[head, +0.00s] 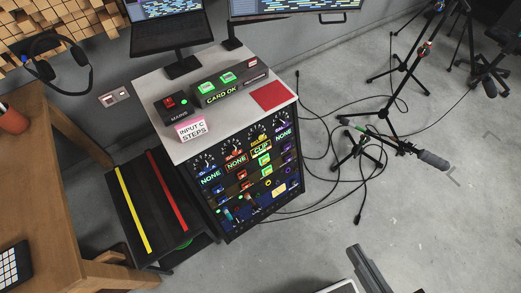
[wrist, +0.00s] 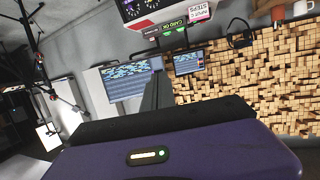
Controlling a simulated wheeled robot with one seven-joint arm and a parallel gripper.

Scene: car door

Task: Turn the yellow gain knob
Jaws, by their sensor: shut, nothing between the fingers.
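The rack panel (head: 240,215) stands on the front of the white-topped cabinet. It has several dials, labels and small coloured knobs in columns. A small yellow ring (head: 268,182) shows under the CLIP column; I cannot tell for sure that it is the yellow gain knob. A pale yellow label (head: 279,189) lies just beside it. My gripper (wrist: 157,78) is shut and empty, its dark fingers pointing up the wrist view towards the monitors. The panel is only partly in the wrist view, at the top. In the head view my arm is at the bottom right, well apart from the panel.
Microphone stands (head: 390,115) and loose black cables (head: 325,170) spread over the floor right of the cabinet. A black bench with yellow and red stripes (head: 150,205) stands left of the panel. A wooden desk (head: 45,215) is further left. The floor in front is clear.

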